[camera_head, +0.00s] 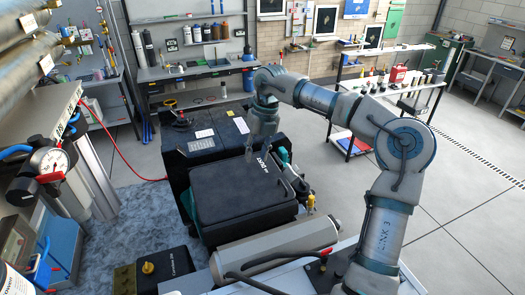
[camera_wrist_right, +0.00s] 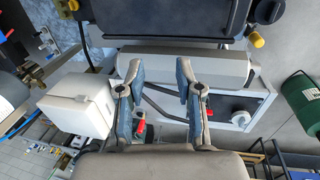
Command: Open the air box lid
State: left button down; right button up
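The air box is a black case with a flat dark lid (camera_head: 235,200) that lies shut on top, near the middle of the head view. White lettering shows near the lid's far right part. My right gripper (camera_head: 263,147) hangs down over the far edge of the lid; whether it touches is not clear. In the right wrist view my right gripper's two fingers (camera_wrist_right: 158,68) are apart with nothing held between them. A dark case edge (camera_wrist_right: 165,18), which looks like the box, lies beyond the fingertips. My left gripper is not in view.
A grey cylinder (camera_head: 272,248) lies in front of the box. A yellow-tipped fitting (camera_head: 311,203) and green part (camera_head: 284,158) stand along its right side. A pressure gauge (camera_head: 47,161) is at the left. A shelf table (camera_head: 395,92) stands behind right. Floor at right is clear.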

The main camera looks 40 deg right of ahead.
aim_at(224, 191)
jog(key=k+l, duration=0.3)
jog(key=k, duration=0.15)
jog(key=k+l, duration=0.3)
jog(key=k, duration=0.15)
